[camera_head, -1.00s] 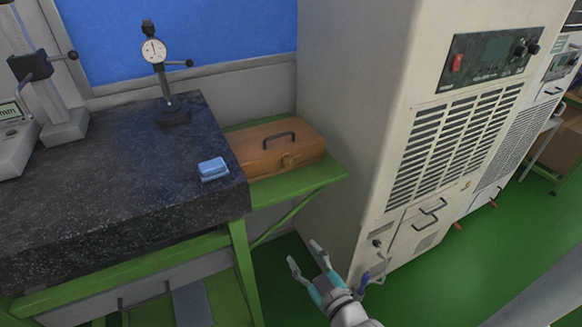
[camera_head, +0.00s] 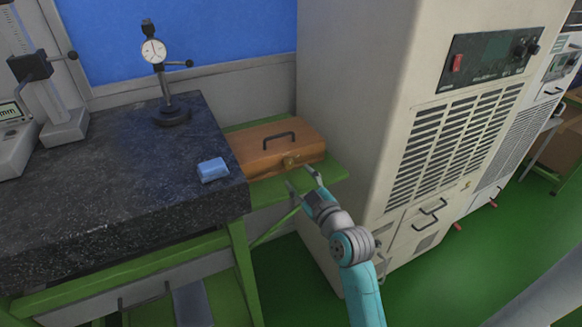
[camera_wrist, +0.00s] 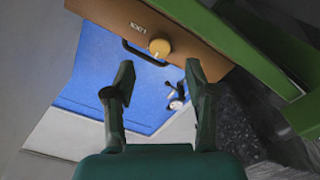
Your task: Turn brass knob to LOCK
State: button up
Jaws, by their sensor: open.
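The brass knob (camera_head: 290,161) sits on the front of a brown wooden case (camera_head: 262,150) with a dark handle on top. My gripper (camera_head: 302,178) is open and empty, just in front of and below the knob in the head view. In the wrist view its two fingers (camera_wrist: 159,80) stand apart, with their tips short of the knob and not touching it.
The case stands on a green shelf (camera_head: 325,172) beside a dark stone slab (camera_head: 90,190) that carries a blue block (camera_head: 212,170) and a dial gauge stand (camera_head: 170,112). A tall beige cabinet (camera_head: 370,130) rises close on the right.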

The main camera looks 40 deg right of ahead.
aim_at(290, 166)
jog(key=shift+x, duration=2.95)
grip_shut()
